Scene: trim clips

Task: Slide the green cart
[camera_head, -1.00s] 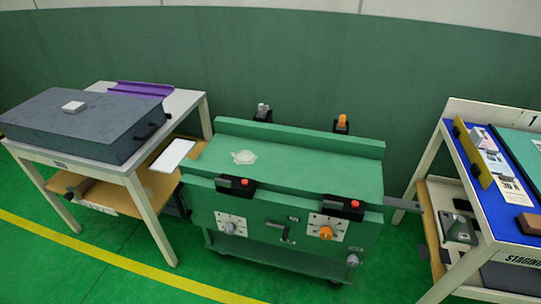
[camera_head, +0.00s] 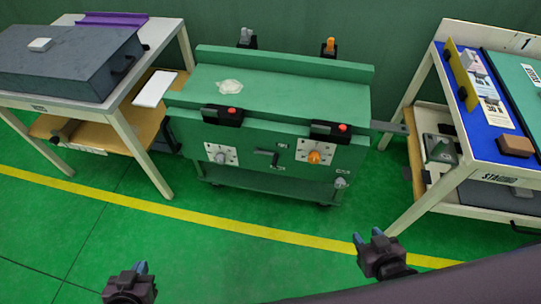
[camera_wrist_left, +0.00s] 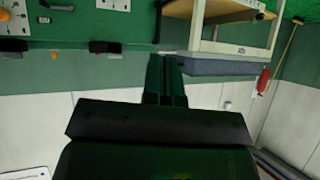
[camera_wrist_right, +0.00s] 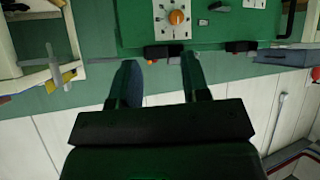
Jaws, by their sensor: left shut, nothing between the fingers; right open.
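The green cart (camera_head: 290,98) stands on the green floor in the middle of the head view, between two tables. Its front has two dial panels, a dark handle (camera_head: 266,155) and two black clips with red buttons (camera_head: 331,131). My left gripper (camera_head: 139,268) is shut and empty, low in front of the cart and apart from it. It also shows in the left wrist view (camera_wrist_left: 166,62). My right gripper (camera_head: 369,240) is open and empty, in front of the cart's right side and apart from it. Its spread fingers show in the right wrist view (camera_wrist_right: 160,72).
A table with a dark grey case (camera_head: 65,60) stands close at the cart's left. A staging table with a blue top (camera_head: 490,135) stands at the right, and a grey bar (camera_head: 390,127) sticks out between it and the cart. Floor before the cart is clear.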

